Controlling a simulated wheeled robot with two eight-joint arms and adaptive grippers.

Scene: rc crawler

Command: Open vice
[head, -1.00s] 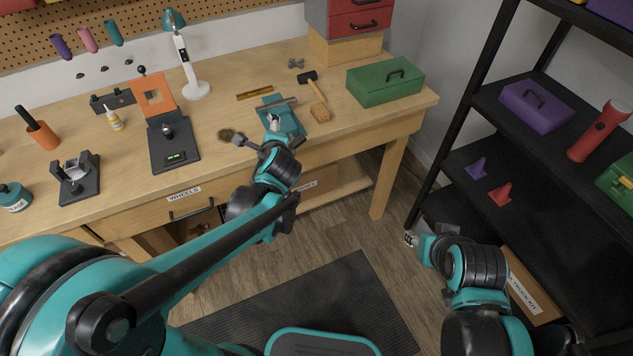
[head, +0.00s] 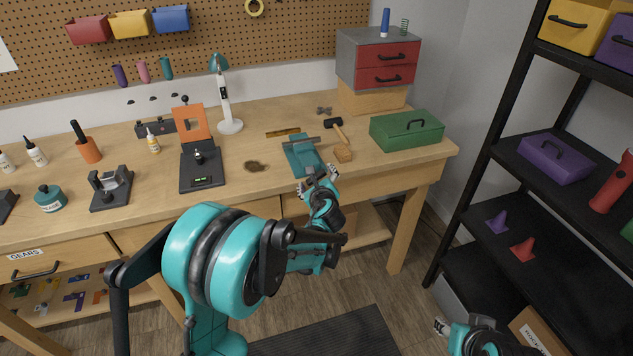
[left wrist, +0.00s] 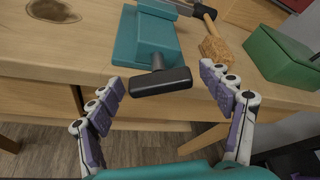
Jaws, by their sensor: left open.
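The teal vice (head: 300,158) stands on the wooden workbench near its front edge. In the left wrist view its body (left wrist: 146,40) is at the top, and its black bar handle (left wrist: 160,82) faces me. My left gripper (head: 318,178) is just in front of the vice. In the left wrist view the left gripper (left wrist: 162,80) is open, with a finger on each side of the handle and visible gaps between them. My right gripper (head: 440,326) is low at the right, away from the bench, too small to read its jaws.
A green toolbox (head: 406,132) is further right. A dark stain (head: 254,166) is to the left, beside a black stand with an orange panel (head: 191,123). A black shelf stands at the right.

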